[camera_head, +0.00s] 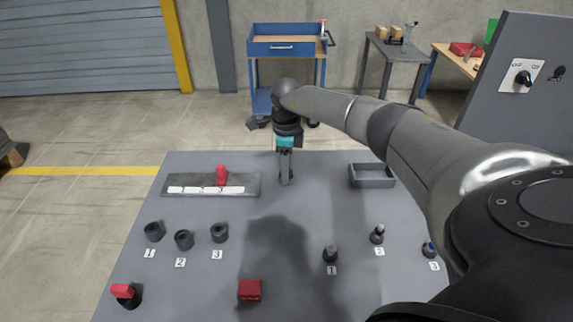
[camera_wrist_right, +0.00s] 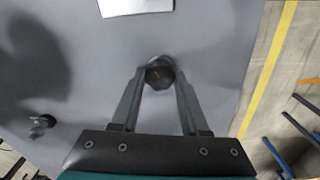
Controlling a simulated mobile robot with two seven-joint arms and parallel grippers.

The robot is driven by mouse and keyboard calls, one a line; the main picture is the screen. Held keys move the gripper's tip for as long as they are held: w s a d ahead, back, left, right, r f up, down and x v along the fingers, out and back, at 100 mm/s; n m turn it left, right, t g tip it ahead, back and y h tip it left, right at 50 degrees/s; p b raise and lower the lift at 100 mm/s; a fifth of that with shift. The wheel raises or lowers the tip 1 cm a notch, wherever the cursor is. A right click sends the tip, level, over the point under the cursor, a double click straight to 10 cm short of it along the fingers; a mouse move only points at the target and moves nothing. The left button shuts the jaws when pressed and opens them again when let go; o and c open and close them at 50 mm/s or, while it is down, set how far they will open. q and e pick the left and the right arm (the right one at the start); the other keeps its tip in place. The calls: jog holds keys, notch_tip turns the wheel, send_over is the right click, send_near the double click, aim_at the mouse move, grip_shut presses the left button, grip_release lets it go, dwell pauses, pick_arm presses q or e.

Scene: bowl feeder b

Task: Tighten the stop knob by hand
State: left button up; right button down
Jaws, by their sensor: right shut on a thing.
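In the head view my right gripper (camera_head: 286,178) points straight down at the table's far part, just right of the grey rail (camera_head: 245,187). The knob is mostly hidden there behind the fingers. My left gripper is not in view.
The rail bears a red piece (camera_head: 222,175) and white labels. A grey tray (camera_head: 371,177) stands to the right. Numbered dark cups (camera_head: 184,240) and numbered posts (camera_head: 331,253) stand nearer, with a red block (camera_head: 250,290) in front. An upright panel (camera_head: 510,50) rises at right.

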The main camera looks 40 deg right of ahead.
jog(key=m+p, duration=0.2)
jog(key=m, duration=0.3)
jog(key=shift+r+m, duration=0.1)
jog(key=shift+m, duration=0.2)
jog(key=shift+m+p, duration=0.75)
jog(key=shift+m, duration=1.35)
jog(key=shift+c, duration=2)
grip_release()
notch_tip(320, 180, up, 15)
jog(key=p, duration=0.1)
